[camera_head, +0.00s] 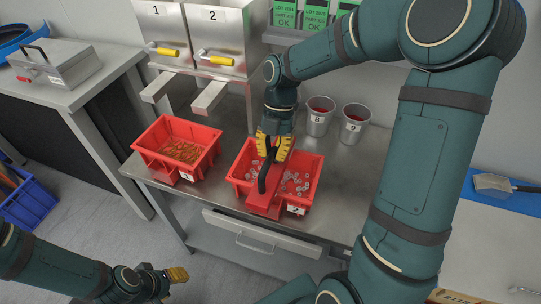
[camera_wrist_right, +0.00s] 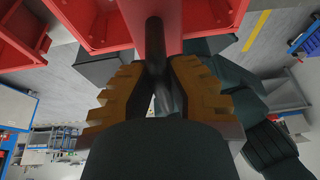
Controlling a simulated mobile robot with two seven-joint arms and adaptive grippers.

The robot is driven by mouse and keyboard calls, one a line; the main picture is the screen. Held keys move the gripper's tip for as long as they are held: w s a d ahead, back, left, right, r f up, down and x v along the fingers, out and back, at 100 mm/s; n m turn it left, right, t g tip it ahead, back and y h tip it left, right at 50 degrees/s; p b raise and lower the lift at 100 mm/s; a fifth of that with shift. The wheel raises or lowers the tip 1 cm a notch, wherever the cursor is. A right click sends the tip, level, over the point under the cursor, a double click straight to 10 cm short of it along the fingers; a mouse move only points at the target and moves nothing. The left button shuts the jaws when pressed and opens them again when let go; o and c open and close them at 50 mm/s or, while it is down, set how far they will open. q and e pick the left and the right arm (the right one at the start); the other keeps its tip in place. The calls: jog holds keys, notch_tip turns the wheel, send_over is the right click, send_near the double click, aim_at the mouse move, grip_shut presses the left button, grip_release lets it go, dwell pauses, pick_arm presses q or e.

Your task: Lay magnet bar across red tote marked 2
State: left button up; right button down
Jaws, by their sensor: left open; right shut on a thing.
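The red tote marked 2 (camera_head: 237,186) stands on the steel bench with grey metal pieces inside. The magnet bar (camera_head: 262,203) is a red bar with a black arched handle. It spans the tote from back to front, its near end over the front rim; I cannot tell whether it touches the rims. My right gripper (camera_head: 270,148) is shut on the handle from above. The right wrist view shows its yellow fingers (camera_wrist_right: 156,85) on either side of the black handle, with the red bar (camera_wrist_right: 150,30) beyond. My left gripper (camera_head: 172,274) is open and empty, low at the left, away from the bench.
A red tote marked 1 (camera_head: 157,141) with copper-coloured pieces stands to the left. Hoppers 1 (camera_head: 160,25) and 2 (camera_head: 216,35) with chutes are behind. A drawer (camera_head: 255,238) is under the bench.

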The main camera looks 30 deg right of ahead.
jog(key=shift+w+d, duration=0.7)
jog(key=shift+d, duration=0.1)
jog(key=shift+f, duration=0.4)
jog(key=c, duration=1)
grip_release()
jog(key=shift+s, duration=0.1)
